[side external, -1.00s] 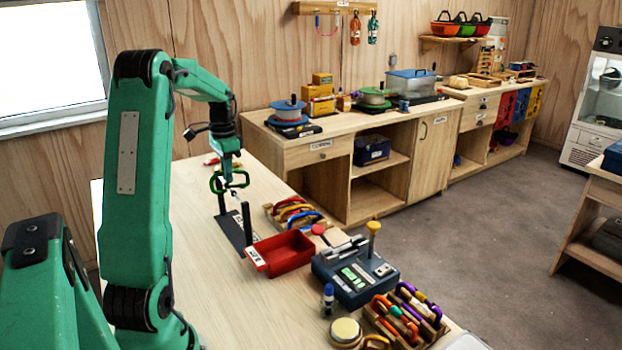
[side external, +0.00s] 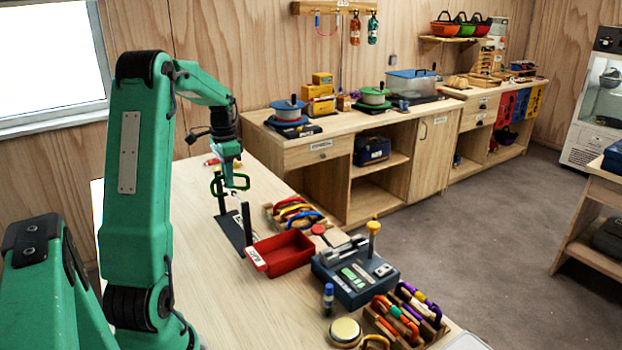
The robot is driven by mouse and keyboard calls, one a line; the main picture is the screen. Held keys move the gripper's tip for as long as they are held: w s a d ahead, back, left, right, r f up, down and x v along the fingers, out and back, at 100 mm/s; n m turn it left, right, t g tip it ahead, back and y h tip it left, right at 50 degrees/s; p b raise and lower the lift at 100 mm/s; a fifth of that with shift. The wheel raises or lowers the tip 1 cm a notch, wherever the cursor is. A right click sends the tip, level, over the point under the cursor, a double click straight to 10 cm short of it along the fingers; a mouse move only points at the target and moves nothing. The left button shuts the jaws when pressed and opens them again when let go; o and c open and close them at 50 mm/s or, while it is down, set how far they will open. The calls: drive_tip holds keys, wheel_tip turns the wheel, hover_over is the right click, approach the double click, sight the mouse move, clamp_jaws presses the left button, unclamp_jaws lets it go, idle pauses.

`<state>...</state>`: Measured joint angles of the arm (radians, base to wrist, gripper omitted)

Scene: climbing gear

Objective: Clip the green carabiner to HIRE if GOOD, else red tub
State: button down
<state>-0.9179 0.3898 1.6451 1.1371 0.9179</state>
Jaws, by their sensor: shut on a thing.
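The green carabiner (side external: 243,183) hangs at my gripper (side external: 230,165), which is shut on it, above the back of the bench. The carabiner is at the top of the left upright of a dark stand (side external: 232,232); I cannot tell whether it is around the upright or only in front of it. A second, shorter upright (side external: 247,222) stands to the right. The stand's lettering is too small to read, so I cannot tell which part is HIRE. The red tub (side external: 282,256) sits right of the stand, apparently empty, with a white label on its front.
A blue-grey test device (side external: 354,272) with green lit panels stands right of the tub; no verdict is legible. Racks of coloured carabiners stand behind the tub (side external: 296,215) and at front right (side external: 405,312). A blue bottle (side external: 328,299) stands near the device. The left bench surface is clear.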

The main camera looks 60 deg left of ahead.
sight(239, 174)
drive_tip(key=shift+f, duration=0.2)
drive_tip(key=shift+w+f, duration=0.1)
drive_tip(key=shift+w, duration=0.35)
idle(0.5)
drive_tip(key=shift+w, duration=1.1)
idle(0.8)
idle(0.5)
drive_tip(key=c, duration=1.4)
unclamp_jaws()
drive_tip(key=shift+r, duration=4)
